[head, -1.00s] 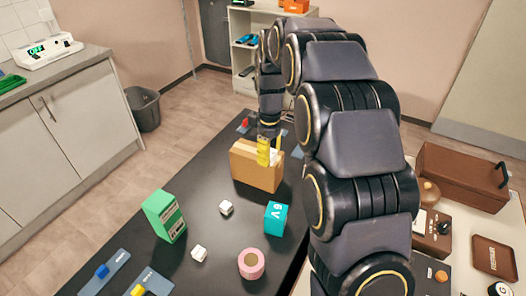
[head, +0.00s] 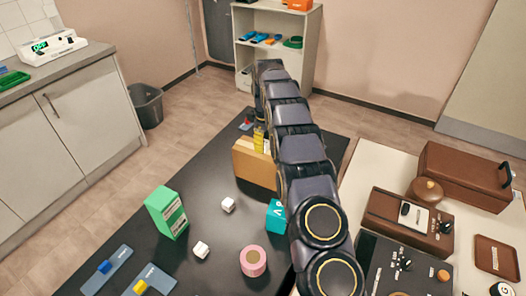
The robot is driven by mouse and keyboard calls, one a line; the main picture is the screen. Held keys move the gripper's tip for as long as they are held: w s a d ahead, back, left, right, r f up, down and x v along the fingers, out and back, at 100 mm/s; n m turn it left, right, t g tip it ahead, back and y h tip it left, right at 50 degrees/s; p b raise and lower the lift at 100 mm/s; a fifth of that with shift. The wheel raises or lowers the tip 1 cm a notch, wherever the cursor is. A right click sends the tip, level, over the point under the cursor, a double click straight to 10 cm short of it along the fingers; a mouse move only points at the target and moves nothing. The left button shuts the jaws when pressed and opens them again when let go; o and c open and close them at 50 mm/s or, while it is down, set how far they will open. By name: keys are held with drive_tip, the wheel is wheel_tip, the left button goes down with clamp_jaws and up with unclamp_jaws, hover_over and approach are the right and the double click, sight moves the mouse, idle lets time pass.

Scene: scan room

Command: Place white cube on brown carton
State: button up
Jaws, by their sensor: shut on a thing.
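The brown carton (head: 254,166) stands on the dark table, below and in front of my gripper (head: 261,140). The yellow fingers show just above and behind the carton's top edge, shut on a white cube. The cube in the grip is hidden now by the arm and carton, so I cannot tell whether it touches the carton.
A green box (head: 167,212), a teal cube (head: 275,215) partly behind my arm, and a pink roll (head: 253,261) stand on the dark table (head: 215,180). Blue and yellow switches lie at front left. A brown case (head: 465,175) and devices fill the right-hand table.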

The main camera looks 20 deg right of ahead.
sight(263, 158)
drive_tip(key=shift+w+f, duration=0.35)
drive_tip(key=shift+f, duration=1.6)
drive_tip(key=shift+f, duration=0.15)
drive_tip(key=o, duration=0.8)
wheel_tip(263, 158, up, 12)
drive_tip(key=shift+f, duration=0.1)
drive_tip(key=shift+r, duration=0.25)
drive_tip(key=shift+r, duration=0.1)
